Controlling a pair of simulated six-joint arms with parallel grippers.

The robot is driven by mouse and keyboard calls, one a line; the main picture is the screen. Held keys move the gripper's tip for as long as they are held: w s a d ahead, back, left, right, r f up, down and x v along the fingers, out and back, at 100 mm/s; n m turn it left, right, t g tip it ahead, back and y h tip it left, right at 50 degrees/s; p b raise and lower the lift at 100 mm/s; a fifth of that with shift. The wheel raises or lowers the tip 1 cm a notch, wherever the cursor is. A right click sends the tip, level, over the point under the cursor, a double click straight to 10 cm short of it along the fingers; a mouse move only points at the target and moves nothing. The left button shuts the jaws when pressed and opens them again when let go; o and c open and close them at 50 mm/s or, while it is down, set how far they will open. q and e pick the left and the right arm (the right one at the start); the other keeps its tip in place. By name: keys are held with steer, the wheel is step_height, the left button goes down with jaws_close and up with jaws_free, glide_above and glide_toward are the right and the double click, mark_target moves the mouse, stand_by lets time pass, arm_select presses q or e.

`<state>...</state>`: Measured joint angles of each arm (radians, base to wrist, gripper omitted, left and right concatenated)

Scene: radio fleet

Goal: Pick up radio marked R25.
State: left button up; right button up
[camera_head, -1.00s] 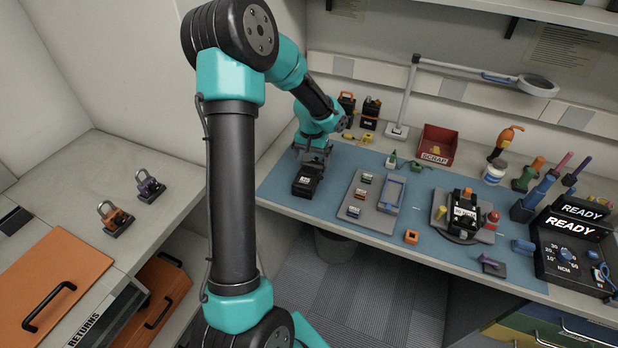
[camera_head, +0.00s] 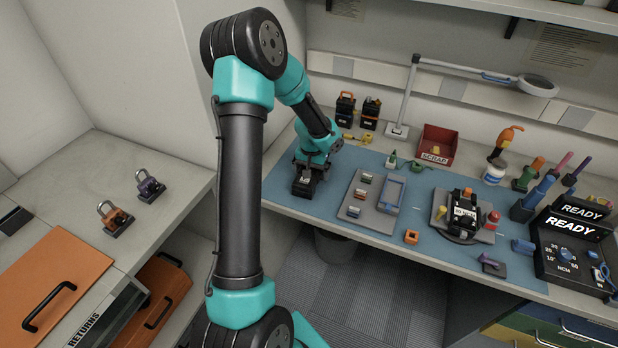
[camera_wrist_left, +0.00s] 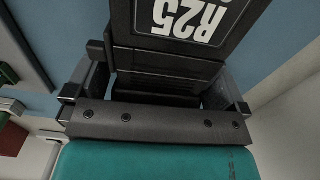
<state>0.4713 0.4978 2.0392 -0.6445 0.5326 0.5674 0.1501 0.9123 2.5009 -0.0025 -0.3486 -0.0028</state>
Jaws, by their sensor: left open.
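The black radio marked R25 (camera_wrist_left: 170,65) fills the upper middle of the left wrist view, its white label reading upside down. In the head view the radio (camera_head: 303,188) lies at the left end of the blue mat. My left gripper (camera_wrist_left: 155,95) is open, with one finger on each side of the radio's body. In the head view my left gripper (camera_head: 310,172) is right over the radio and hides part of it. I cannot tell whether the fingers touch its sides. My right gripper is not in view.
A grey tray (camera_head: 352,212) with small parts lies right of the radio. Another radio stands in a fixture (camera_head: 463,216) farther right. Two black radios (camera_head: 369,113) stand at the back, near a lamp base (camera_head: 397,131). A red SCRAP bin (camera_head: 437,146) is behind the mat.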

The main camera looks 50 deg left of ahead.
arm_select(q)
steer(key=shift+c, duration=0.5)
steer(key=c, duration=0.9)
